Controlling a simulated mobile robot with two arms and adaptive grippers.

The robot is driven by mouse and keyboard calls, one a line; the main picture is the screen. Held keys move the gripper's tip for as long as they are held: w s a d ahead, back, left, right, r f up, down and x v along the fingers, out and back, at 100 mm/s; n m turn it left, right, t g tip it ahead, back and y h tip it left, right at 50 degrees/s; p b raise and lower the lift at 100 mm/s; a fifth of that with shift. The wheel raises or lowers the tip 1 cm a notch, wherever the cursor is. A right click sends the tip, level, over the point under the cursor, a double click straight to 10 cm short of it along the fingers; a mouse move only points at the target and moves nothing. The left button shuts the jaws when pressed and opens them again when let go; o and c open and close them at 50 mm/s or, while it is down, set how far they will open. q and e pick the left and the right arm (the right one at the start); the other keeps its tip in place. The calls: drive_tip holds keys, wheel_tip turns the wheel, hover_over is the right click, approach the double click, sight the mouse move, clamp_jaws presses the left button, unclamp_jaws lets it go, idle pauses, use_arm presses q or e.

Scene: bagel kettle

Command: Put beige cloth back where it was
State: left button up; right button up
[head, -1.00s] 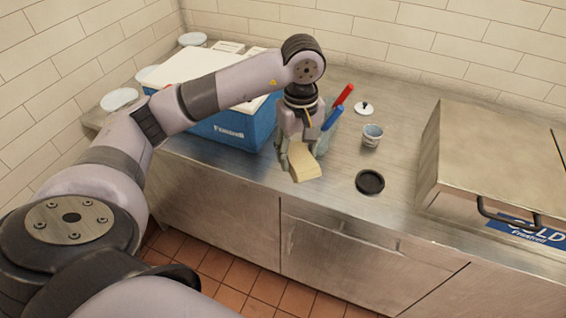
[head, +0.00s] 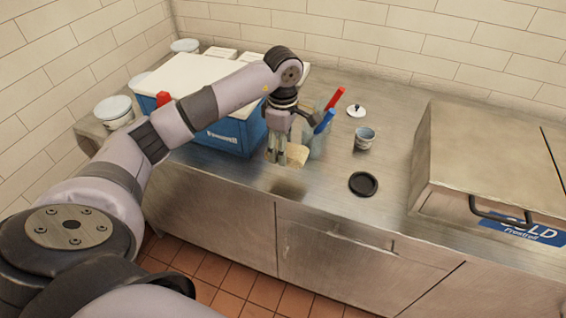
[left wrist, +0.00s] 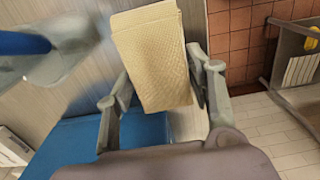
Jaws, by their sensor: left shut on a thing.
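The beige cloth (head: 297,155) is held above the steel counter, beside the front right corner of the blue cooler. My left gripper (head: 279,154) points down and is shut on the cloth; its fingers partly hide it in the head view. In the left wrist view the textured, folded cloth (left wrist: 155,58) hangs between the two fingers of the left gripper (left wrist: 162,92). A dark shadow lies on the counter below it. My right gripper is not in view.
The blue cooler (head: 219,136) with a white lid stands left. A clear container (head: 314,143) with red- and blue-handled tools is just right of the cloth. A small cup (head: 365,138), black lid (head: 363,184) and steel chest (head: 490,165) are further right. The front counter strip is clear.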

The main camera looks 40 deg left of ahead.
sight(283, 174)
use_arm(q)
wheel_tip(283, 174, down, 3)
drive_tip(key=shift+f, duration=0.1)
wheel_tip(283, 174, down, 4)
drive_tip(key=shift+r+p, duration=0.1)
drive_tip(key=shift+p, duration=0.6)
drive_tip(key=shift+f, duration=0.25)
drive_tip(key=o, duration=1.2)
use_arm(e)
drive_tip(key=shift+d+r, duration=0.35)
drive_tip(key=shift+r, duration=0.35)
use_arm(q)
drive_tip(key=shift+r, duration=0.1)
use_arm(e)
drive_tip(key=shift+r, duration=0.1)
use_arm(q)
drive_tip(key=shift+r, duration=0.2)
wheel_tip(283, 174, up, 11)
drive_tip(key=b, duration=0.3)
drive_tip(key=shift+f+b, duration=0.15)
drive_tip(key=shift+b, duration=0.15)
drive_tip(key=shift+r, duration=0.5)
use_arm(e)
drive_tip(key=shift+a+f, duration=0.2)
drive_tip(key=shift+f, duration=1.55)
